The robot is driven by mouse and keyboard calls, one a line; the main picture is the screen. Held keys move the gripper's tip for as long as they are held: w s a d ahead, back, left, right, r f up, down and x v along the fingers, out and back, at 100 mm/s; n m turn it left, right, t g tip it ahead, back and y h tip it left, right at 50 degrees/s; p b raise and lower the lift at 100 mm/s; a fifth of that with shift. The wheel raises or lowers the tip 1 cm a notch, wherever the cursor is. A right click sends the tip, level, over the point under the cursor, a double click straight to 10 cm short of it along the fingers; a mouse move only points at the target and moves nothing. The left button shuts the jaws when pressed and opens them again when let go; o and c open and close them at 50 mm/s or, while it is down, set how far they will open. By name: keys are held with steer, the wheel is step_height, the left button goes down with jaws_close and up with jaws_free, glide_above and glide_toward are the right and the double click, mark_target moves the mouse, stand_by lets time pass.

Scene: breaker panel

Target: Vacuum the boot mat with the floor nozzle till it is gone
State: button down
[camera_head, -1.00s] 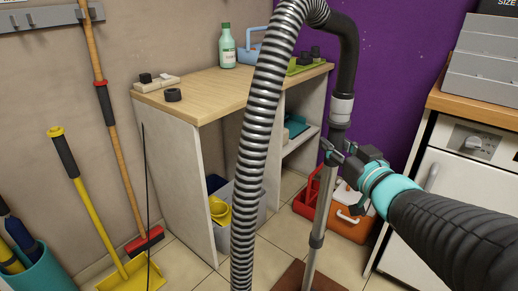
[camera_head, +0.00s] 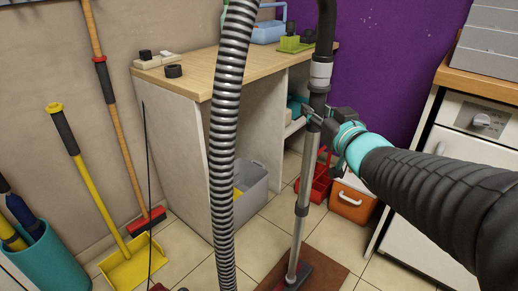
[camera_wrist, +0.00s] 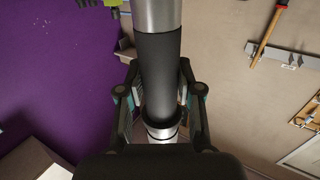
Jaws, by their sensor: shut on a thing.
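My gripper (camera_head: 318,118) is shut on the vacuum wand (camera_head: 303,195), at the dark grip section near its top; the held grip (camera_wrist: 158,75) also shows between the fingers in the wrist view. The wand runs down, slightly tilted, to the floor nozzle (camera_head: 293,277), a dark and red piece at the bottom of the head view. The nozzle is over the brown boot mat (camera_head: 327,279) on the tiled floor. The mat's lower part is cut off by the picture edge. I cannot tell whether any dirt lies on it.
A ribbed grey hose (camera_head: 226,130) hangs across the view. A wooden-topped workbench (camera_head: 210,73) stands behind, with a grey bin (camera_head: 255,192) under it. An orange box (camera_head: 351,201) and a white appliance (camera_head: 420,210) stand right. A yellow dustpan (camera_head: 133,264) and brooms are left.

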steer(key=w+a+b, duration=0.1)
steer(key=a, duration=0.1)
steer(key=w+a+b, duration=0.1)
steer(key=w+a, duration=0.1)
steer(key=shift+w+r+b, duration=0.1)
steer(key=shift+r+b, duration=0.05)
steer(key=shift+b, duration=0.2)
stand_by(0.3)
